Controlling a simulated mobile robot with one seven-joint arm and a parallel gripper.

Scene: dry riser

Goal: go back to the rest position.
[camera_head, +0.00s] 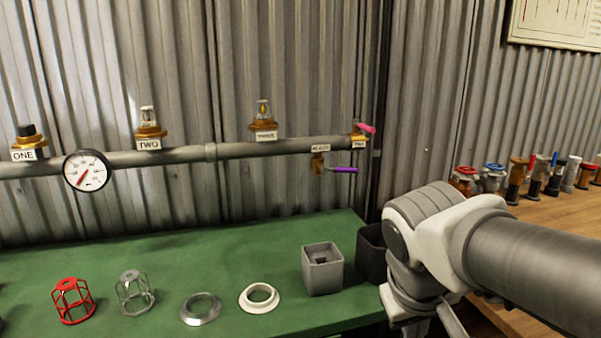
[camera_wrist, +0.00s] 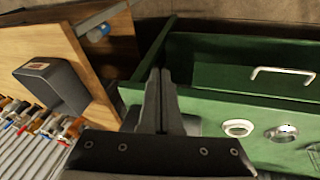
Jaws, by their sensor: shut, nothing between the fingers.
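My gripper (camera_wrist: 159,100) shows in the wrist view with its two fingers together, shut and empty. It is in the air, between the green bench and the wooden bench. In the head view my arm reaches in from the right edge, and its lower end runs out of the picture at the bottom, so the fingers are hidden there.
A green bench (camera_head: 235,240) holds a red cage (camera_head: 73,300), a grey cage (camera_head: 134,292), two rings and a grey box (camera_head: 322,270). A dark bin (camera_head: 371,254) stands beside it. A pipe (camera_head: 240,150) runs along the wall. Several valves line the wooden bench (camera_head: 545,214).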

